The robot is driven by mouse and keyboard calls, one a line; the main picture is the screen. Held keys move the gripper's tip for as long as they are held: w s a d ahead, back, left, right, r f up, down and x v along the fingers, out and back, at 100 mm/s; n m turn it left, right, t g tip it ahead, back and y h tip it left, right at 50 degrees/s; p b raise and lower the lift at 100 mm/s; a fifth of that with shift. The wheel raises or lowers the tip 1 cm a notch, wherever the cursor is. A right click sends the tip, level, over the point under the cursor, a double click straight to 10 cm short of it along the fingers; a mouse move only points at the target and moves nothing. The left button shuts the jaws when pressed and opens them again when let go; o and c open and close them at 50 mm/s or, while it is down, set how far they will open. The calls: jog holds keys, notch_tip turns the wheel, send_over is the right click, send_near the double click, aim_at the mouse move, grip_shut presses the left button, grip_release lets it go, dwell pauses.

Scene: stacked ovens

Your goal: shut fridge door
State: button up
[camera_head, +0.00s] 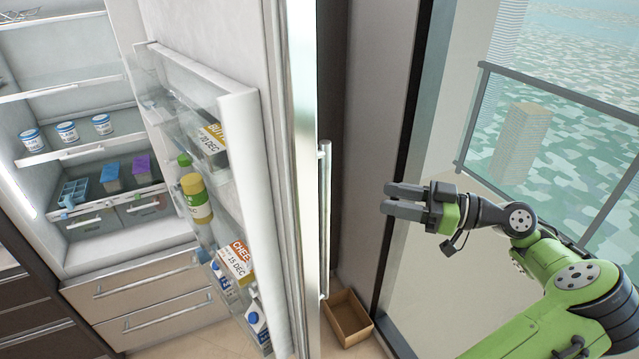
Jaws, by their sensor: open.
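The fridge door (296,150) stands wide open, swung out toward me, with its inner shelves facing left. A long vertical handle (323,220) runs down its outer side. The open fridge interior (75,110) shows at the left, with shelves and drawers. My gripper (387,199) is to the right of the door handle, apart from it and empty. Its fingers point left toward the door, and it is open. The bottom of the door is cut off by the frame.
Door shelves hold a yellow-green bottle (196,198), a milk carton (257,322) and food packs. A window and railing (560,92) are at the right. Wooden drawers (150,290) sit below the fridge interior.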

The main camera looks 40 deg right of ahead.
aim_at(325, 189)
jog(key=x, duration=1.4)
jog(key=shift+a+f+p, duration=0.1)
jog(key=shift+f+p, duration=0.1)
jog(key=shift+p, duration=0.1)
jog(key=c, duration=0.4)
grip_shut()
